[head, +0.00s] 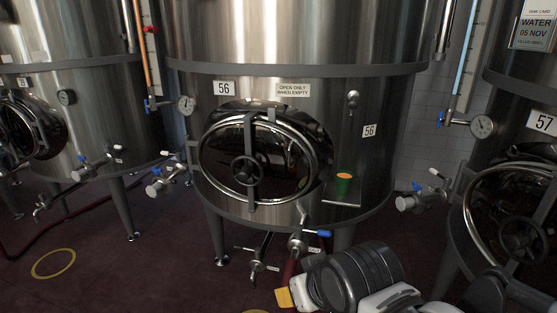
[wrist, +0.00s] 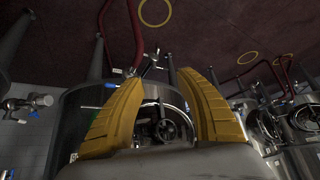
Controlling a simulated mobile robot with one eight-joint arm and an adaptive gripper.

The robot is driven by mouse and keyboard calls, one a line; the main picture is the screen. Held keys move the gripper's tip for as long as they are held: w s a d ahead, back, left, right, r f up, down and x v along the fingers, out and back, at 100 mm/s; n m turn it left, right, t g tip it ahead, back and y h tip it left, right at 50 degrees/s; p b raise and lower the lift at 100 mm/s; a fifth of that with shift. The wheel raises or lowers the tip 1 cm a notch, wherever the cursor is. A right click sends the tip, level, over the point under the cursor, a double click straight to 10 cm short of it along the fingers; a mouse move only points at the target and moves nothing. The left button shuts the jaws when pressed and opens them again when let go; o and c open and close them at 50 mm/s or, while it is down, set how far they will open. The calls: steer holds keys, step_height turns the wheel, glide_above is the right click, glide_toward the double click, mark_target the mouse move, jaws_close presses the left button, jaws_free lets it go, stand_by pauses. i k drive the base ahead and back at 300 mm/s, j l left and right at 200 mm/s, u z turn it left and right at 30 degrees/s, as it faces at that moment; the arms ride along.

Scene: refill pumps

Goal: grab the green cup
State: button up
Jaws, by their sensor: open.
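The green cup (head: 343,187) stands upright on a small metal shelf (head: 338,204) on the front of tank 56. Its open top shows orange. My gripper (head: 285,297) is low in front of the tank, below and to the left of the cup in the head view, and apart from it. In the wrist view my gripper (wrist: 164,80) shows two yellow fingers spread open with nothing between them. A small green patch, likely the cup (wrist: 110,85), shows there beside the left finger, which hides most of it.
Tank 56 (head: 300,85) has a round hatch with a handwheel (head: 249,171) left of the cup. A valve with a blue handle (head: 298,243) and a red hose hang below. Another valve (head: 422,197) juts out right of the shelf. Tank 57 (head: 520,180) stands at right.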

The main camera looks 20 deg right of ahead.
mark_target(343, 183)
steer(key=i+l+z, duration=0.1)
steer(key=l+z, duration=0.15)
steer(key=z, duration=0.15)
steer(key=i+l+z, duration=0.1)
steer(key=l+z, duration=0.25)
steer(key=i+l+z, duration=0.1)
steer(key=z, duration=0.3)
